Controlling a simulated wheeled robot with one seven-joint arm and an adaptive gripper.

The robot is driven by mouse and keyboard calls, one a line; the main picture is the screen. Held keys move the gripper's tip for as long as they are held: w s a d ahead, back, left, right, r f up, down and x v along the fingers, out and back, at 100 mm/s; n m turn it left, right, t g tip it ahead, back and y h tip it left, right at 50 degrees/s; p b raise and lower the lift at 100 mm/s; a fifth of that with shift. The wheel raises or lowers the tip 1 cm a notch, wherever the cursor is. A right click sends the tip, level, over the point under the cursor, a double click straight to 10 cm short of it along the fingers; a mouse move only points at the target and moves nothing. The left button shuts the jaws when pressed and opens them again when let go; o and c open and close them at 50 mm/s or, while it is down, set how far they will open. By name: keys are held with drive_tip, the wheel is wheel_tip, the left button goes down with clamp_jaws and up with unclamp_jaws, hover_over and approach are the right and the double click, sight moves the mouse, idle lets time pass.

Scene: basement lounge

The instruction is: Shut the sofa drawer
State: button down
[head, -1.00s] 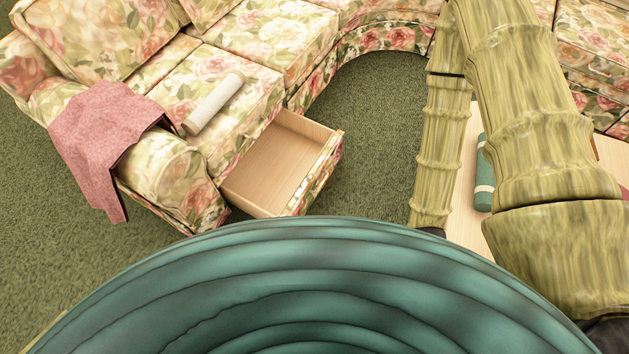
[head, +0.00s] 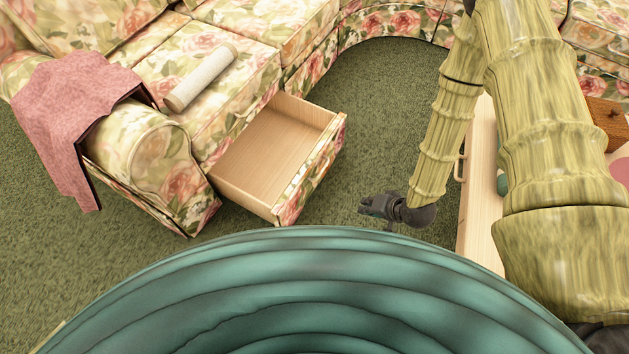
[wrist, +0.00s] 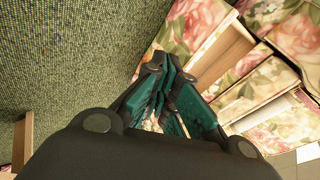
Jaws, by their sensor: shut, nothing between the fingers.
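The sofa drawer (head: 277,150) stands pulled out from the base of the floral sofa (head: 225,70). Its pale wooden inside looks empty, and its floral front (head: 312,173) faces right in the head view. My gripper (head: 363,207) is shut and empty, to the right of the drawer front and apart from it, its fingers pointing left. In the wrist view my closed fingers (wrist: 165,68) have floral fabric and the pale wood of the drawer (wrist: 222,58) beyond them to the right.
A pink cloth (head: 75,115) hangs over the sofa arm. A pale cylinder (head: 201,77) lies on the seat. A light wooden table (head: 478,200) with a handle stands right of my gripper, partly hidden by my arm. Green carpet (head: 375,130) lies clear between drawer and table.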

drive_tip(key=w+a+f+m+t+y+b, duration=0.1)
drive_tip(key=w+a+f+y+b, duration=0.15)
drive_tip(key=w+f+b, duration=0.45)
drive_tip(key=w+a+f+m+t+y+b, duration=0.1)
drive_tip(key=w+f+y+b, duration=0.4)
drive_tip(key=b, duration=1.2)
approach(308, 171)
drive_tip(key=x, duration=0.5)
drive_tip(key=shift+a+f, duration=0.1)
drive_tip(key=shift+a, duration=0.2)
drive_tip(key=shift+w+a+b, duration=0.3)
drive_tip(key=shift+a+b, duration=0.05)
drive_tip(key=shift+a, duration=0.1)
